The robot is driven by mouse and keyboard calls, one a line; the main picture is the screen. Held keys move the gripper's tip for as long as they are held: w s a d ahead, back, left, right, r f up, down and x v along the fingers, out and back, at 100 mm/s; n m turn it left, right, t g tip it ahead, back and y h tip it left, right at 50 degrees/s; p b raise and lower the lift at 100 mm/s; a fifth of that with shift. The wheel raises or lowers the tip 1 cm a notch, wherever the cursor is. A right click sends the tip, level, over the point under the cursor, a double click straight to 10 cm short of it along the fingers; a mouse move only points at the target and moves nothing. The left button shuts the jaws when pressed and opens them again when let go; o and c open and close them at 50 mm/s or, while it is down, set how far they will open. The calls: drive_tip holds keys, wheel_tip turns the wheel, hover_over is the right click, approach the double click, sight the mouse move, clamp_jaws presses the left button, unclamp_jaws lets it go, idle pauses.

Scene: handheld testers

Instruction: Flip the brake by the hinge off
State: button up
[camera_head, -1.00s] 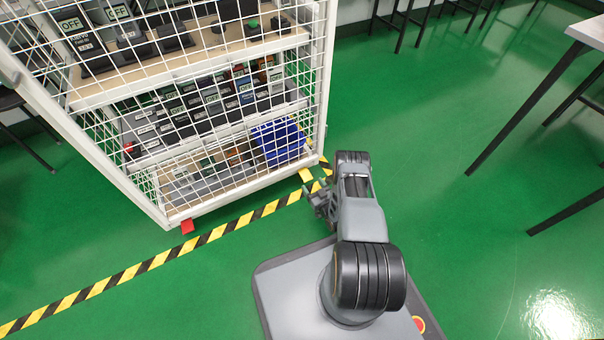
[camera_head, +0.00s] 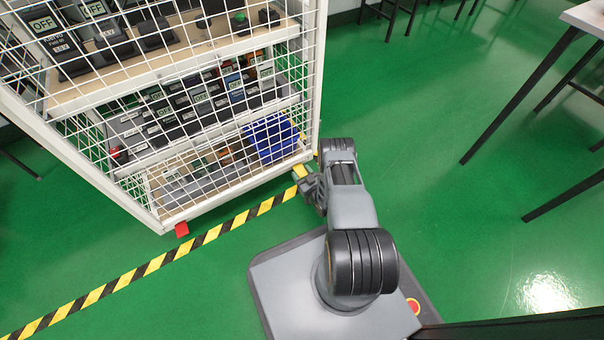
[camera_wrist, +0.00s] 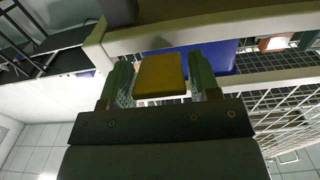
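A yellow brake pedal (camera_head: 300,171) sticks out at the low right corner of the white mesh cage cart (camera_head: 313,75). A red pedal (camera_head: 182,229) sits at the cart's low front left corner. My gripper (camera_head: 308,184) is low beside the yellow pedal. In the wrist view, the yellow pedal (camera_wrist: 160,76) lies between the two spread fingers of my gripper (camera_wrist: 160,68). The pedal's mount is hidden.
The cart's shelves hold several handheld testers (camera_head: 155,30) and a blue bin (camera_head: 270,138) behind mesh. Yellow and black tape (camera_head: 150,262) runs along the floor. A table (camera_head: 583,18) stands at the right. The green floor between is clear.

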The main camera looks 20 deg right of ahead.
drive_tip(key=c, duration=0.6)
drive_tip(key=r+g+p, duration=0.1)
drive_tip(key=p, duration=0.2)
drive_tip(key=shift+r+g, duration=0.4)
drive_tip(key=shift+r+g+p, duration=0.2)
drive_tip(key=shift+g+p, duration=0.7)
drive_tip(key=shift+g, duration=0.1)
drive_tip(key=shift+g+h, duration=0.3)
drive_tip(key=shift+g, duration=0.2)
drive_tip(key=shift+f, duration=0.1)
drive_tip(key=o, duration=0.9)
drive_tip(key=shift+o, duration=0.2)
drive_tip(key=shift+s+p, duration=0.1)
drive_tip(key=shift+p, duration=0.2)
